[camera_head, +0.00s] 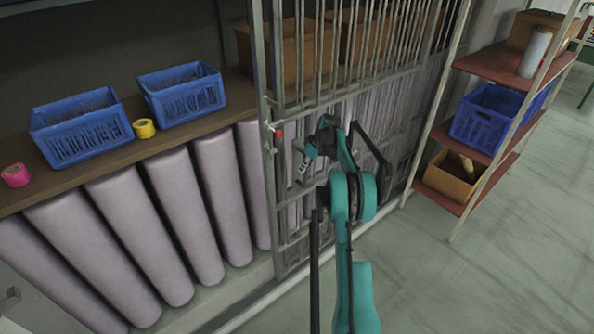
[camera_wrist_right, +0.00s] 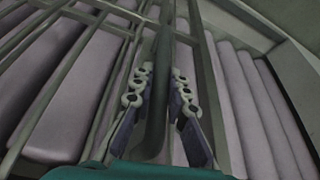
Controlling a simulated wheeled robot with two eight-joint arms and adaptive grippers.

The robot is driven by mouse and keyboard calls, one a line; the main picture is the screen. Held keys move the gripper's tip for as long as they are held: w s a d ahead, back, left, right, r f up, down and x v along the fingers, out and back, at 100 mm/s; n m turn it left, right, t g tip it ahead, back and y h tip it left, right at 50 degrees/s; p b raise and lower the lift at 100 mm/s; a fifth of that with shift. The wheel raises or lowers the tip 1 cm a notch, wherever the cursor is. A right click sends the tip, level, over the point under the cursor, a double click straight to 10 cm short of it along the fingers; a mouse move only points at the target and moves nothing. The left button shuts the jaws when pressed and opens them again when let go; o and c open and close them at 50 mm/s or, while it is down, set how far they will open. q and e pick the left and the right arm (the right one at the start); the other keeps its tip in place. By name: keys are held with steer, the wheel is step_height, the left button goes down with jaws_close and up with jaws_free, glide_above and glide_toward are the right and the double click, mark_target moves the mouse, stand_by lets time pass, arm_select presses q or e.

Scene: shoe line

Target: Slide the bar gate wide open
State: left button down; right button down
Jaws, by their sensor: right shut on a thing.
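The grey metal bar gate (camera_head: 283,205) stands upright in front of the right part of the shelf. Its left edge post has a small red piece (camera_head: 278,133) on it. The shelf to the left of that post is uncovered. My right gripper (camera_head: 303,160) is at the gate near this left edge, with my teal arm reaching up to it. In the right wrist view, the two fingers (camera_wrist_right: 157,100) are shut around a long dark upright bar (camera_wrist_right: 157,80) of the gate. The exact contact is partly hidden in the head view. My left gripper is not in view.
Blue baskets (camera_head: 82,128), a yellow tape roll (camera_head: 144,128) and a pink roll (camera_head: 16,175) sit on the brown shelf, above several lilac rolls (camera_head: 180,215). A red-shelved rack (camera_head: 500,65) with a blue crate (camera_head: 485,118) stands right of the gate. The floor (camera_head: 500,260) at right is clear.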

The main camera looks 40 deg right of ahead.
steer(key=shift+d, duration=0.3)
steer(key=c, duration=1.5)
jaws_free()
steer(key=v, duration=1.2)
steer(key=shift+a, duration=0.1)
